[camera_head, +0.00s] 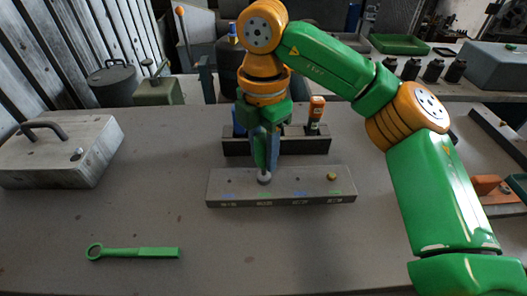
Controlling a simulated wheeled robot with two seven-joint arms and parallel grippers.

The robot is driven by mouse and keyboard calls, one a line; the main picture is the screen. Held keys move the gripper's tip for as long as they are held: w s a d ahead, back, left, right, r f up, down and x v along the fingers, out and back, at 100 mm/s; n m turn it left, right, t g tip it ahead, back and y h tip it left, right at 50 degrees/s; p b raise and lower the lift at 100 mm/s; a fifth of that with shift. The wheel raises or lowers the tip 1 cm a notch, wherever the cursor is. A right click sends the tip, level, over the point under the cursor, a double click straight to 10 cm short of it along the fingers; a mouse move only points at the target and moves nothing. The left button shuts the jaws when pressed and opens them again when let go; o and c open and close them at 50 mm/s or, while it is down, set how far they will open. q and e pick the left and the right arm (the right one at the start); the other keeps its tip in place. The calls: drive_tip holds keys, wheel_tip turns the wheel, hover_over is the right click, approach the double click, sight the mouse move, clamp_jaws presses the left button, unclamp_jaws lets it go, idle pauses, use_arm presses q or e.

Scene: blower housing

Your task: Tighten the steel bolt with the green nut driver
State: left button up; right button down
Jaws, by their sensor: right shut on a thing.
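A grey block (285,198) with colored labels lies across the middle of the table. My right gripper (266,160) points straight down over its left part and is shut on the green nut driver (260,152), largely hidden by the fingers. The driver is upright, and a silvery round end (264,179) shows just below it at the block's top. I cannot tell whether that is the driver's socket or the steel bolt, or whether they touch. A brass-colored bolt (332,177) stands on the block's right part. My left gripper is not in view.
A dark rack (290,147) behind the block holds an orange-handled driver (316,110) and a blue one (238,122). A green ring wrench (133,252) lies front left. A grey metal box (65,150) with a handle stands at left. The table's front middle is clear.

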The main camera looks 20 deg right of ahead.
drive_tip(key=shift+r+p, duration=3.65)
drive_tip(key=shift+r, duration=0.5)
drive_tip(key=shift+f, duration=0.2)
